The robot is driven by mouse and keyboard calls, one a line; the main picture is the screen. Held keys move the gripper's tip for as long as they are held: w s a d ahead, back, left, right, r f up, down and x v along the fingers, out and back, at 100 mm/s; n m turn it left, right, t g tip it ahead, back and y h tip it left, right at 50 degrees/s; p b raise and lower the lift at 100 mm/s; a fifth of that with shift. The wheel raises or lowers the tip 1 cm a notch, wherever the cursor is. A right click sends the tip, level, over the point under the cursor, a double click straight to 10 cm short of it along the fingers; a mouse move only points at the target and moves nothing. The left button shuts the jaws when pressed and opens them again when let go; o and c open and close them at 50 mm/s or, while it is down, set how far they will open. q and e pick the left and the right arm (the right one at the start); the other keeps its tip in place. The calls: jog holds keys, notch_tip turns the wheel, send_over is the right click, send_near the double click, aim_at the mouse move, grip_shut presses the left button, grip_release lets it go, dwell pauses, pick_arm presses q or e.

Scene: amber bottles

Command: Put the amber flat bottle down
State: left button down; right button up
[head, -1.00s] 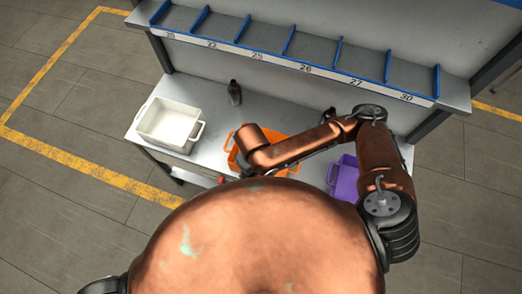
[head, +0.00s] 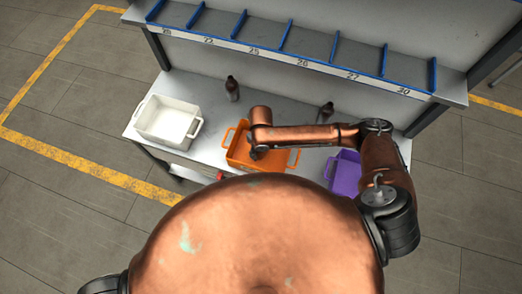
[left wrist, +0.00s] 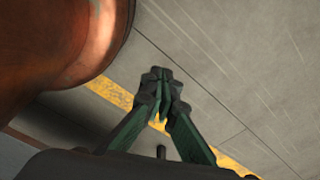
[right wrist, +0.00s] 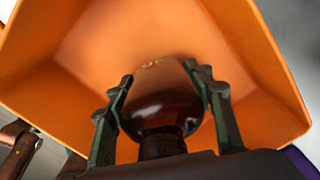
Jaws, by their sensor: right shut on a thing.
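My right gripper (right wrist: 162,88) is shut on an amber bottle (right wrist: 163,108), with a finger on either side of it and the dark neck toward the camera. The bottle is inside or just above the orange crate (right wrist: 60,85); I cannot tell whether it touches the floor. In the head view the right arm reaches over the orange crate (head: 283,167), and the held bottle is not clear there. My left gripper (left wrist: 160,78) is shut and empty over the floor, away from the bench.
A white crate (head: 150,130) stands left on the grey bench (head: 205,150), and a purple crate (head: 344,170) right. Two dark bottles stand behind, one left (head: 232,92) and one right (head: 325,114). A numbered shelf (head: 290,62) overhangs the back.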

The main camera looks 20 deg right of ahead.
jog(key=shift+f, duration=0.35)
jog(key=o, duration=1.2)
jog(key=shift+f, duration=0.1)
jog(key=shift+o, duration=0.2)
notch_tip(320, 180, up, 12)
jog(key=shift+r, duration=0.15)
